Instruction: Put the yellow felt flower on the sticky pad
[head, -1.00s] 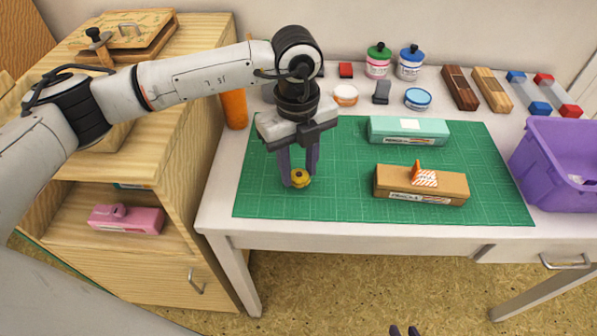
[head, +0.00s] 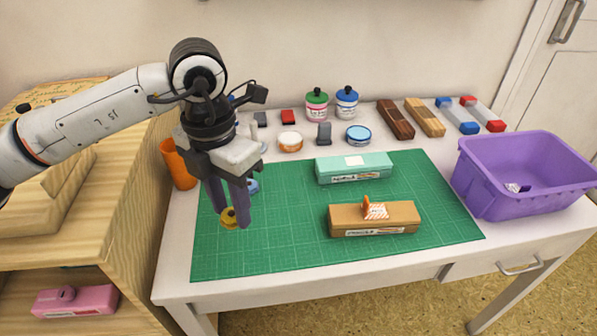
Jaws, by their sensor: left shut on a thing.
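The yellow felt flower (head: 227,222) is a small round yellow piece at the fingertips of my left gripper (head: 232,213). The gripper points down and is shut on it, over the left part of the green mat (head: 280,250). The fingers hide part of the flower, and I cannot tell its exact height above the mat. A teal box (head: 335,174) lies on the mat to the right with a small white square (head: 355,161) on top; I cannot tell for sure whether that square is the sticky pad. My right gripper is not in view.
A brown box (head: 350,219) with an orange-striped piece (head: 376,210) lies on the mat. A purple bin (head: 500,190) stands at the right. Jars, pads and wooden blocks line the back. An orange cup (head: 178,165) is left of the gripper. The mat's front is clear.

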